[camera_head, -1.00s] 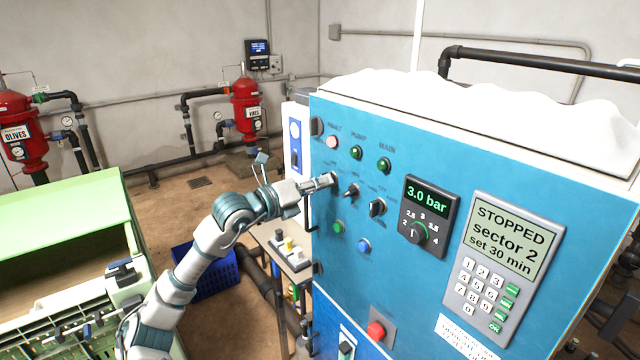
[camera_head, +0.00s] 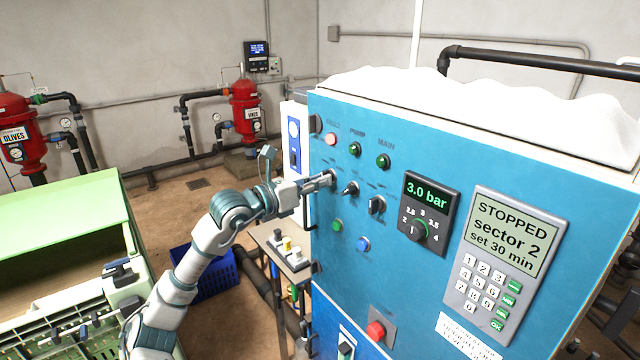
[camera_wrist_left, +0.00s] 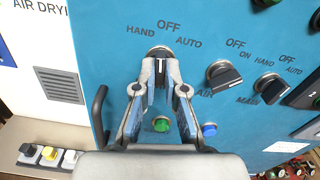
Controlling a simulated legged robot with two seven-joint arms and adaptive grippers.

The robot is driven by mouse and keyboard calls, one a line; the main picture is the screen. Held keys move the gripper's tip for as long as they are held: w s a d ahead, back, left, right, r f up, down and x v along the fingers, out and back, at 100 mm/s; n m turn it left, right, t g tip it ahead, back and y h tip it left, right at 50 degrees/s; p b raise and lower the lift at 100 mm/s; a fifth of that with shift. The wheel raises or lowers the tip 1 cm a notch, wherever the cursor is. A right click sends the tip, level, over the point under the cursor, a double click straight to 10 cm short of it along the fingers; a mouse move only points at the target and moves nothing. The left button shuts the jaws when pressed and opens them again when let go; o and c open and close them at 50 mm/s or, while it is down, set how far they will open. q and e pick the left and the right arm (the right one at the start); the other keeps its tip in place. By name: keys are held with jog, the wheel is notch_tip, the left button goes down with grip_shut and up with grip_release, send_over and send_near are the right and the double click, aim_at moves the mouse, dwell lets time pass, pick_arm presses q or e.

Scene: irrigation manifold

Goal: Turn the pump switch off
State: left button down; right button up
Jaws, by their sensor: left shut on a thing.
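My left gripper (camera_head: 326,180) is at the upper left of the blue control panel (camera_head: 440,150). In the left wrist view its two fingers (camera_wrist_left: 160,88) are shut on a dark selector knob (camera_wrist_left: 161,70) marked HAND, OFF and AUTO. The knob's name label is hidden, so I cannot read whether it says pump. Its handle looks about upright, roughly towards OFF; the fingers partly cover it. The green lamp labelled PUMP (camera_head: 355,149) sits above it and looks dark. My right gripper is not in view.
Two other selectors, AIR (camera_wrist_left: 225,77) and MAIN (camera_wrist_left: 271,89), are close to the right. Below are a green button (camera_wrist_left: 161,124) and a blue button (camera_wrist_left: 209,130). A dark handle (camera_wrist_left: 100,112) sticks out at the panel's left edge. The controller screen (camera_head: 507,236) reads STOPPED.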

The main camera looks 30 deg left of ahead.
pick_arm(q)
jog(key=shift+a+r+m, duration=0.15)
jog(key=shift+r+m, duration=0.05)
jog(key=shift+m, duration=0.7)
jog(key=c, duration=1.2)
grip_release()
jog(key=shift+c, duration=0.2)
jog(key=shift+a, duration=0.1)
jog(key=shift+f, duration=0.1)
jog(key=shift+s+a, duration=0.1)
